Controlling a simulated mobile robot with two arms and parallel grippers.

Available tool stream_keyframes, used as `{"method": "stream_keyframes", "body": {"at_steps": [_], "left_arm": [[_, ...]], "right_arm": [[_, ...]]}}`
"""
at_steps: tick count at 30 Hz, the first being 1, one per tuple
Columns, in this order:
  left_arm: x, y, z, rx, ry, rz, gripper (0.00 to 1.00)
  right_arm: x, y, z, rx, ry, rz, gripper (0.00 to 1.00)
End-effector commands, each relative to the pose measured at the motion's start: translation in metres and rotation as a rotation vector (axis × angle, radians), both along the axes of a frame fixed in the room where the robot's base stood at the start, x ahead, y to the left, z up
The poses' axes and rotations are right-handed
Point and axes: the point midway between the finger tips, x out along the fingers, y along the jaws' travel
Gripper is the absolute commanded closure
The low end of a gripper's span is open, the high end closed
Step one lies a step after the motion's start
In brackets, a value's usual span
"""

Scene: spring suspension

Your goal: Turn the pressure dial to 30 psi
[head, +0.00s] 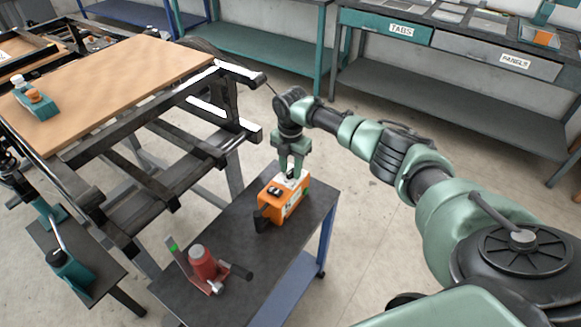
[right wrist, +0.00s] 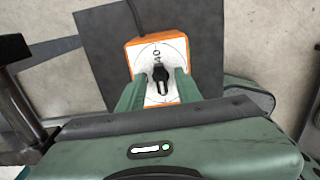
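The pressure dial is a black knob (right wrist: 161,80) on a white round face on top of an orange box (head: 284,203). A dark printed number, seemingly 40, shows beside the knob's far end in the right wrist view; the other marks are hidden or too small to read. The orange box also shows in the right wrist view (right wrist: 130,52). My right gripper (head: 291,172) points down over the box. Its two green fingers (right wrist: 160,82) stand on either side of the knob, with white face visible between. I cannot make out my left gripper.
The box stands on a dark-topped cart (head: 222,221) with a red bottle jack (head: 203,262) in front. A black frame with a wooden panel (head: 110,82) stands at left. Teal workbenches (head: 385,30) line the back. Floor right of the cart is clear.

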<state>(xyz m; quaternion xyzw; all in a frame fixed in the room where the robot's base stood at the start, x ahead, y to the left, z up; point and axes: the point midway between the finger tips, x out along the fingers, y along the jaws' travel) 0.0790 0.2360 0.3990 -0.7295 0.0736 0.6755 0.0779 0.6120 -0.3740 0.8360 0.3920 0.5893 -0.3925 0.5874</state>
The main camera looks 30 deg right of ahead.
Motion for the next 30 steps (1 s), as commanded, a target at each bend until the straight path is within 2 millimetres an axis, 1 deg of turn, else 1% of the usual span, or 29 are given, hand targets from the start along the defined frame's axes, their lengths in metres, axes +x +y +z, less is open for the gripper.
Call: {"method": "stream_keyframes", "body": {"at_steps": [1,3,5,8,12,16,23,30], "left_arm": [[0.012,-0.001,0.001,-0.002,-0.019,0.000,0.55],[0.023,-0.002,0.002,-0.005,-0.035,0.000,0.55],[0.026,-0.002,0.002,-0.004,-0.039,0.000,0.55],[0.022,-0.002,0.002,-0.004,-0.034,0.000,0.55],[0.012,-0.001,0.001,-0.003,-0.019,0.000,0.55],[0.005,-0.001,0.001,-0.002,-0.009,0.000,0.55],[0.004,-0.001,0.003,-0.001,-0.007,-0.001,0.55],[0.006,-0.001,0.012,-0.002,-0.009,-0.001,0.55]], "right_arm": [[0.000,0.000,-0.002,0.000,0.001,0.000,0.65],[0.000,0.000,-0.003,0.000,0.001,0.000,0.65],[0.000,0.000,-0.003,0.000,0.001,0.000,0.65],[0.000,0.000,-0.003,0.000,0.001,0.000,0.65],[0.000,0.000,-0.002,0.000,0.001,0.000,1.00],[0.000,0.000,-0.002,0.000,0.000,-0.001,1.00],[0.000,0.000,-0.001,0.000,0.000,-0.025,1.00],[0.000,0.000,0.000,0.000,0.000,-0.140,1.00]]}}
